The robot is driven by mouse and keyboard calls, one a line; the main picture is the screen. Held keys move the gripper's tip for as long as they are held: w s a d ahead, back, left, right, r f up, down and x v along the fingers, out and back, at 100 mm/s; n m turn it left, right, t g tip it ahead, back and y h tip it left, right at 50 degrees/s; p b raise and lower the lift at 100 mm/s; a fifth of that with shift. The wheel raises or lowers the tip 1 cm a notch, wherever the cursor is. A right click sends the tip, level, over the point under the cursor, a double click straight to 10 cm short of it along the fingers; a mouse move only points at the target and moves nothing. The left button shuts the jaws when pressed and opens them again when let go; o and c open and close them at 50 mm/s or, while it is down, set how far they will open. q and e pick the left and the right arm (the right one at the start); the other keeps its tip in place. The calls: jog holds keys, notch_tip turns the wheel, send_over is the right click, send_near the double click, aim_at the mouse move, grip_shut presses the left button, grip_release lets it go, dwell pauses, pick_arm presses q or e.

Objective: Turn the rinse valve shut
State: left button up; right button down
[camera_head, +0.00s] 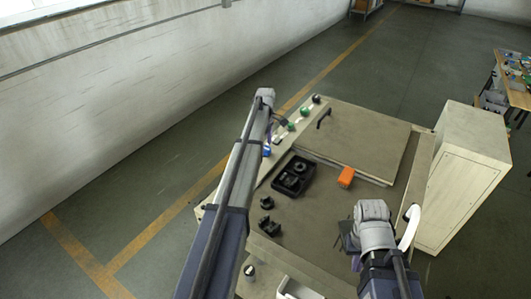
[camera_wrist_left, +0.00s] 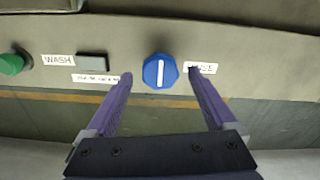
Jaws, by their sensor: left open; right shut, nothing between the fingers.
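The rinse valve (camera_wrist_left: 160,72) is a blue knob with a white line, upright in the left wrist view, on a beige panel. A partly covered label (camera_wrist_left: 203,68) sits just right of it. In the head view a blue knob (camera_head: 267,151) shows beside my left arm. My left gripper (camera_wrist_left: 160,78) is open, one purple finger on each side of the knob, with visible gaps; whether the tips reach its depth I cannot tell. In the head view my left gripper (camera_head: 279,124) is over the machine's left edge strip. My right gripper (camera_head: 345,238) is shut and empty over the machine's right side.
A green knob (camera_wrist_left: 12,63), a WASH label (camera_wrist_left: 58,60) and a dark slot (camera_wrist_left: 92,62) lie left on the panel. A black tray (camera_head: 293,176), an orange box (camera_head: 346,177) and black parts (camera_head: 269,226) lie on the machine top. A pale cabinet (camera_head: 465,165) stands right.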

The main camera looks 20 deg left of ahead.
pick_arm(q)
jog(key=shift+f, duration=0.6)
jog(key=shift+r, duration=0.1)
jog(key=c, duration=1.4)
